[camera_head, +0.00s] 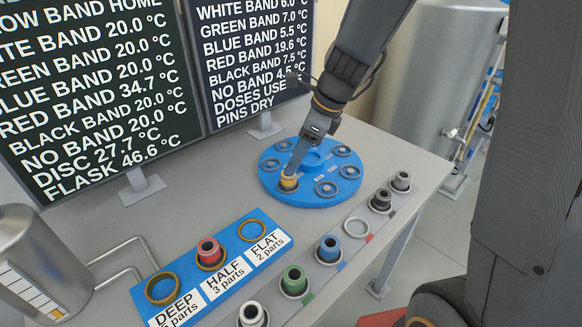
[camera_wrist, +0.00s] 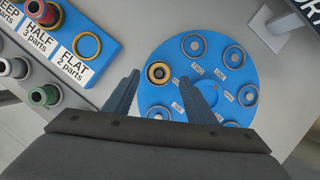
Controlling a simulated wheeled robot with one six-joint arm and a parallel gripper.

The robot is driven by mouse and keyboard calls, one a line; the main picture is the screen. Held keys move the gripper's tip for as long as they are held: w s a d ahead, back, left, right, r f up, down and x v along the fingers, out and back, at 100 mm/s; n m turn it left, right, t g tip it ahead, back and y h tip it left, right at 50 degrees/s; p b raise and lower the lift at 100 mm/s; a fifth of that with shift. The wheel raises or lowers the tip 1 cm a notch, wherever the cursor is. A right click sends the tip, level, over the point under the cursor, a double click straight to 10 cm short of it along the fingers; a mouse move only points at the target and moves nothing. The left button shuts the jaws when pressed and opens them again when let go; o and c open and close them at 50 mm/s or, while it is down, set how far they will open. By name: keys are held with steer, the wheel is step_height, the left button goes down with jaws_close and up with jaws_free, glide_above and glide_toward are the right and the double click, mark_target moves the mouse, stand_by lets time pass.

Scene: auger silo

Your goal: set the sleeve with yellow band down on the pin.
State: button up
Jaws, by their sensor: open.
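The sleeve with yellow band (camera_head: 288,182) stands upright at the near-left ring position of the round blue disc (camera_head: 313,198). From above, in the wrist view, it is a yellow ring with a dark centre (camera_wrist: 158,72). A pin under it is hidden, and I cannot tell how deep it sits. My gripper (camera_head: 294,172) points down at the sleeve. In the wrist view its two fingers are spread, with the sleeve between and slightly beyond their tips (camera_wrist: 159,77). A gap shows on each side.
Other ring positions on the disc look empty. A blue plate (camera_head: 243,258) holds the red-band sleeve (camera_head: 209,252) at HALF; DEEP and FLAT are empty rings. Green (camera_head: 294,281), blue (camera_head: 328,249) and other sleeves line the table's front edge. Two screens (camera_head: 95,90) stand behind.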

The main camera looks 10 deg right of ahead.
steer(key=v, duration=0.7)
steer(key=s+d+f+n+h, duration=0.1)
steer(key=s+d+f+n, duration=0.1)
steer(key=n, duration=0.5)
steer(key=s+d+f+n+h, duration=0.1)
steer(key=s+f+n, duration=0.3)
steer(key=s+n, duration=0.2)
steer(key=s+d+f+n+h, duration=0.1)
steer(key=s+d+f+n, duration=0.1)
steer(key=n, duration=0.6)
steer(key=shift+s+d+f+n+g+h, duration=0.2)
steer(key=shift+s+f, duration=0.1)
steer(key=shift+s, duration=0.3)
steer(key=shift+s+d+f+n+g+h, duration=0.1)
steer(key=shift+s+d+f+g+h, duration=0.1)
steer(key=shift+s+f, duration=0.3)
steer(key=shift+s+d+n, duration=0.1)
steer(key=shift+s+n, duration=0.3)
steer(key=shift+n, duration=0.3)
